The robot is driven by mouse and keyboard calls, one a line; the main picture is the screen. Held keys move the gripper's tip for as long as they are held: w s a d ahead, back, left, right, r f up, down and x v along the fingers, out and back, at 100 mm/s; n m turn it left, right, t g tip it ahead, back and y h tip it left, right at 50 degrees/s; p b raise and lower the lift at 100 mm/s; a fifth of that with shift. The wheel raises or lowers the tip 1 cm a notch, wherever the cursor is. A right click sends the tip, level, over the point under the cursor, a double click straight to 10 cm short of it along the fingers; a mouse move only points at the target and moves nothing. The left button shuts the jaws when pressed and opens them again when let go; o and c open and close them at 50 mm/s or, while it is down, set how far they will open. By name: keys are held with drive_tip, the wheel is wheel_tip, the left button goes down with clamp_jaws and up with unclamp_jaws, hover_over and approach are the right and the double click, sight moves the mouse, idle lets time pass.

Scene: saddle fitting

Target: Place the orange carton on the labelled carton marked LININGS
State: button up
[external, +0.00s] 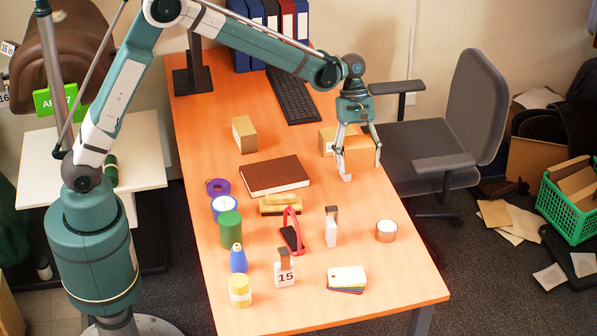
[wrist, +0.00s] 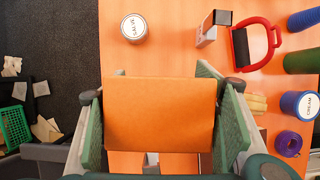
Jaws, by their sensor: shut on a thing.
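My gripper (external: 359,163) is shut on the orange carton (external: 363,153) and holds it over the right side of the table, towards the back. In the wrist view the orange carton (wrist: 160,114) sits between the green finger pads and fills the middle. A tan carton (external: 328,141) stands just left of and behind the held carton, partly hidden by my gripper. Another tan carton (external: 244,134) stands further left, near the back. No LININGS label can be read on either, so I cannot tell which carton bears it.
A brown book (external: 274,175) lies mid-table, with yellow brushes (external: 284,203) in front. A red-handled item (external: 293,232), a white bottle-like block (external: 331,228), a SALVE tin (wrist: 134,28) and several containers occupy the front. A keyboard (external: 291,97) lies behind. An office chair (external: 440,148) is at right.

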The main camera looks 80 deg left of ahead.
sight(361, 145)
drive_tip(key=r, duration=0.7)
drive_tip(key=shift+w+a, duration=0.1)
drive_tip(key=shift+a, duration=0.25)
drive_tip(key=w+a+n+t+p, duration=0.1)
drive_tip(key=w+a+n+p, duration=0.2)
drive_tip(key=a, duration=1.3)
drive_tip(key=w+a+n+t+p, duration=0.15)
drive_tip(key=a+p, duration=0.35)
drive_tip(key=a, duration=1.1)
drive_tip(key=shift+n+g, duration=0.25)
drive_tip(key=shift+n, duration=0.1)
drive_tip(key=shift+w+d+f, duration=0.1)
drive_tip(key=shift+d+f, duration=0.05)
drive_tip(key=shift+f, duration=1.15)
drive_tip(key=shift+d+f, duration=0.1)
drive_tip(key=shift+f, duration=1.2)
drive_tip(key=shift+f, duration=0.1)
drive_tip(key=shift+f+b, duration=0.3)
drive_tip(key=shift+f, duration=2.75)
drive_tip(key=shift+f, duration=0.1)
drive_tip(key=shift+f, duration=1.75)
